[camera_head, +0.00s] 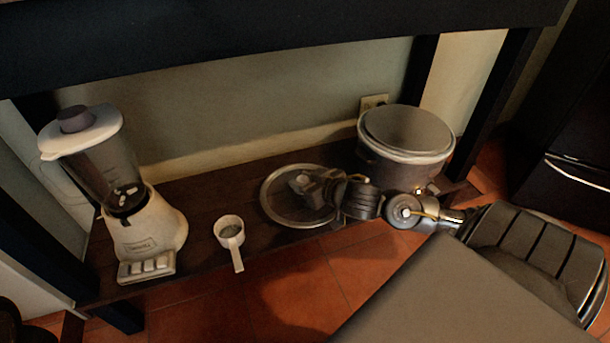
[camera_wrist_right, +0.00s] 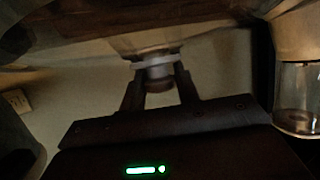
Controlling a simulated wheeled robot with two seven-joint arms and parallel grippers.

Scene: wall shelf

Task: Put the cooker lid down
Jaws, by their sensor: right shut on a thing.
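The round cooker lid (camera_head: 283,213), with a pale metal rim, is level over the dark lower shelf, left of the cooker pot (camera_head: 388,169). My right gripper (camera_head: 306,184) comes in from the right over it and is shut on the lid's knob. In the right wrist view the fingers (camera_wrist_right: 159,88) close on the knob (camera_wrist_right: 158,68) from both sides. I cannot tell whether the lid touches the shelf. My left gripper is not in view.
A blender (camera_head: 145,215) stands at the shelf's left end. A white measuring cup (camera_head: 230,233) sits left of the lid, its handle toward the front edge. Bare shelf (camera_head: 200,195) shows between them. A dark upper shelf (camera_head: 250,45) runs overhead. A wall socket (camera_head: 374,102) is behind the pot.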

